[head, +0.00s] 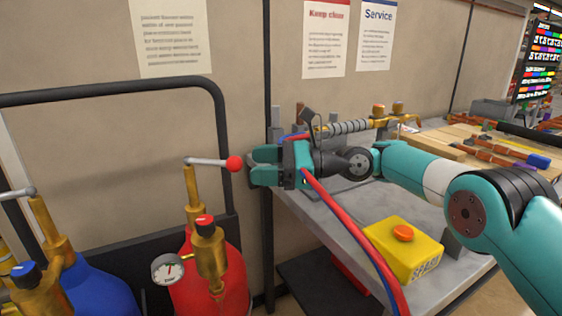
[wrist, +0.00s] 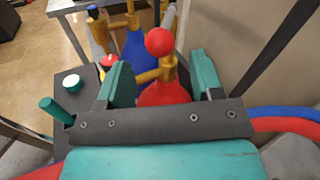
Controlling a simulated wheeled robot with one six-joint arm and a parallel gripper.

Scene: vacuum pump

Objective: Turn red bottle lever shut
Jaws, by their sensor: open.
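The red bottle (head: 232,284) stands at the lower middle of the head view, with a brass valve stem (head: 193,200) on top. Its lever (head: 207,162) is a grey bar pointing right from the stem, ending in a red ball knob (head: 234,163). My gripper (head: 252,165) is open just right of the knob, fingers pointing left toward it. In the wrist view the knob (wrist: 159,41) shows between and beyond the two teal fingers, with the red bottle (wrist: 165,94) below. The fingers do not appear to touch the knob. The knob hides much of the lever there.
A blue bottle (head: 92,291) with its own lever (head: 18,193) stands to the left. A pressure gauge (head: 168,268) and a brass regulator (head: 210,250) front the red bottle. A dark rail frame (head: 228,140) stands behind. A grey table (head: 335,222) holds a yellow box (head: 403,250) with an orange button.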

